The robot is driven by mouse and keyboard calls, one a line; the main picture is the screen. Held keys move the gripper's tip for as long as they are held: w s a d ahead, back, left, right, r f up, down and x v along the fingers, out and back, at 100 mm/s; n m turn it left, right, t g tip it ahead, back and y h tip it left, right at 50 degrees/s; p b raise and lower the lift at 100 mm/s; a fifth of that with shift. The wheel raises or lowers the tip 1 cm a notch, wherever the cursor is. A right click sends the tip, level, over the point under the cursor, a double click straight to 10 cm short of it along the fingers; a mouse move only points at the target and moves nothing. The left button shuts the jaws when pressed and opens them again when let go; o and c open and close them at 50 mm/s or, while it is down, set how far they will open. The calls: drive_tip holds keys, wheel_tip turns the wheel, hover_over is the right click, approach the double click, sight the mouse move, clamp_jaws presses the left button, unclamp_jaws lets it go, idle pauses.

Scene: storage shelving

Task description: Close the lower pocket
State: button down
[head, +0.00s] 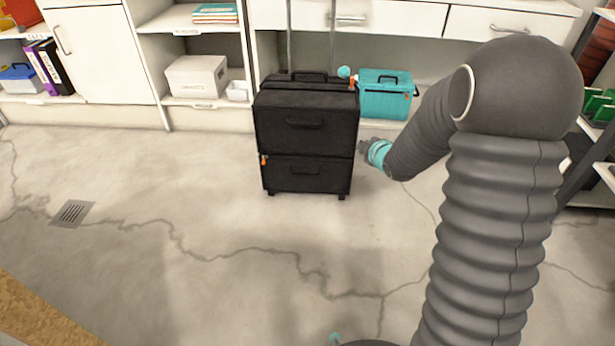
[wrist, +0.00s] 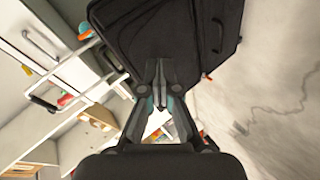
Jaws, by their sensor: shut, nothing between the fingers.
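A black suitcase (head: 305,130) stands upright on the floor in the head view, with an upper and a lower front section. The lower pocket (head: 308,176) has a handle on its front and an orange pull tab (head: 263,160) at its top left corner. My gripper (head: 364,147) is at the suitcase's right side, near the height of the seam between the sections. In the wrist view my gripper (wrist: 160,90) is shut and empty, its tips in front of the dark suitcase (wrist: 165,40). I cannot tell whether they touch it. An orange tab (wrist: 207,76) shows at the suitcase's edge there.
A teal case (head: 385,98) sits on the low shelf behind, right of the suitcase. A white box (head: 196,77) is on the shelving to the left. A floor drain (head: 72,213) lies at the left. The cracked floor in front is clear.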

sight(308, 169)
drive_tip(key=s+a+f+n+y, duration=0.1)
drive_tip(key=a+f+n+y, duration=0.35)
drive_tip(key=f, duration=0.65)
drive_tip(key=a+f+n+y, duration=0.4)
drive_tip(key=a+f+n, duration=0.15)
drive_tip(key=f, duration=0.55)
drive_tip(key=w+d+b+x, duration=0.1)
drive_tip(key=d+x, duration=0.1)
drive_tip(key=x, duration=1)
drive_tip(key=shift+w+a+f+m+b, duration=0.3)
drive_tip(key=shift+w+a+f+m, duration=0.1)
drive_tip(key=shift+w, duration=0.25)
drive_tip(key=shift+r, duration=0.1)
